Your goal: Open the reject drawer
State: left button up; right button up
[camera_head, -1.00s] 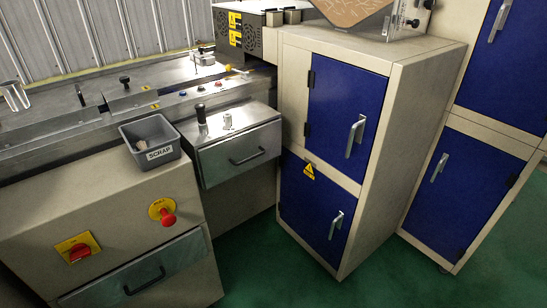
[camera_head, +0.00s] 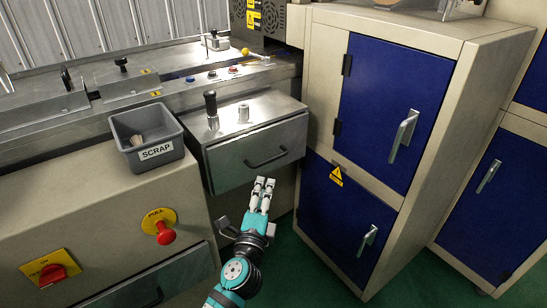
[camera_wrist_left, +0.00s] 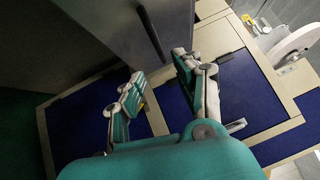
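Two grey metal drawers with black bar handles show in the head view, and neither carries a readable label. The upper drawer (camera_head: 232,172) is shut under a small steel ledge; its handle (camera_head: 267,161) is on its front. The lower drawer (camera_head: 188,281) is at the bottom left, partly cut off. My left gripper (camera_head: 265,182) is just below and in front of the upper handle. In the left wrist view my gripper (camera_wrist_left: 157,67) has its fingers apart with nothing between them, and the dark handle (camera_wrist_left: 152,33) lies just beyond the tips. My right gripper is not in view.
A grey SCRAP bin (camera_head: 150,146) stands left of the upper drawer. A red pull knob (camera_head: 165,236) and a red switch (camera_head: 52,275) stick out below it. A cabinet with blue doors (camera_head: 390,110) stands close on the right. The green floor (camera_head: 300,270) is free in front.

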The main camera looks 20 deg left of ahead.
aim_at(272, 158)
pick_arm(q)
jog(key=w, duration=0.4)
jog(key=w+a+r, duration=0.1)
jog(key=w, duration=0.6)
jog(key=shift+w+a+r, duration=0.2)
jog(key=shift+w, duration=0.1)
jog(key=shift+c, duration=0.2)
grip_shut()
jog(key=shift+f, duration=0.1)
